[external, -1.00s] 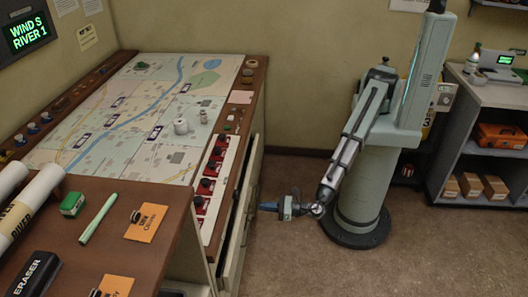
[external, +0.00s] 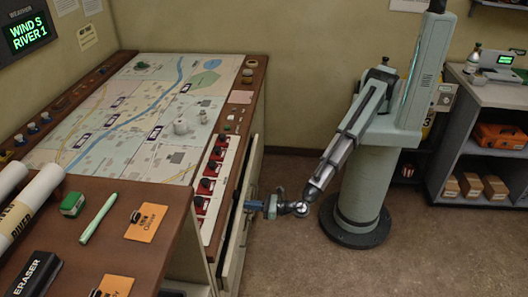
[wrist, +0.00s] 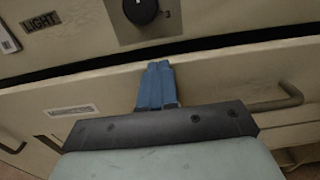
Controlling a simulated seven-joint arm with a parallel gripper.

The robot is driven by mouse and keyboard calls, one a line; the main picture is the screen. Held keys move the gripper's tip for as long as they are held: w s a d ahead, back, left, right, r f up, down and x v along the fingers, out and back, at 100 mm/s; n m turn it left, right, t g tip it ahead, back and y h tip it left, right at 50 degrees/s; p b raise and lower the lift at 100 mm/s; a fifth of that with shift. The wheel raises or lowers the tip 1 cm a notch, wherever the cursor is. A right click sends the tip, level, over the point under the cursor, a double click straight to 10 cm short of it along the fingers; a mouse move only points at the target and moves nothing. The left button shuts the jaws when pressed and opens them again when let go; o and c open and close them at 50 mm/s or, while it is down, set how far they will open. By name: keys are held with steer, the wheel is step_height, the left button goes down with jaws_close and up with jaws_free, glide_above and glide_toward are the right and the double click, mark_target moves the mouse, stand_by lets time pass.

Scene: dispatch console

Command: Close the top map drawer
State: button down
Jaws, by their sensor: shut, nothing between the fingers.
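The top map drawer (external: 236,245) is on the right side of the map console, its beige front standing out a little from the body. In the wrist view, the drawer front (wrist: 215,83) spans the picture, with a label at left and a bar handle (wrist: 278,104) at right. A dark gap shows above its top edge. My gripper (external: 252,206) is at the drawer front from the right. Its blue fingers (wrist: 155,82) are shut and empty, with their tips at the upper part of the front, left of the handle. Whether they touch it is hard to tell.
Above the drawer is a fixed panel (wrist: 85,30) with a black knob (wrist: 140,10) and a LIGHT label. The brown desk (external: 115,225) with paper rolls stands at front left. The floor (external: 330,262) right of the drawer is clear. A grey shelf (external: 440,150) stands far right.

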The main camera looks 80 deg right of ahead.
steer(key=shift+w, duration=1.05)
steer(key=s, duration=1.4)
steer(key=d, duration=0.7)
steer(key=w, duration=1.4)
steer(key=shift+a, duration=0.15)
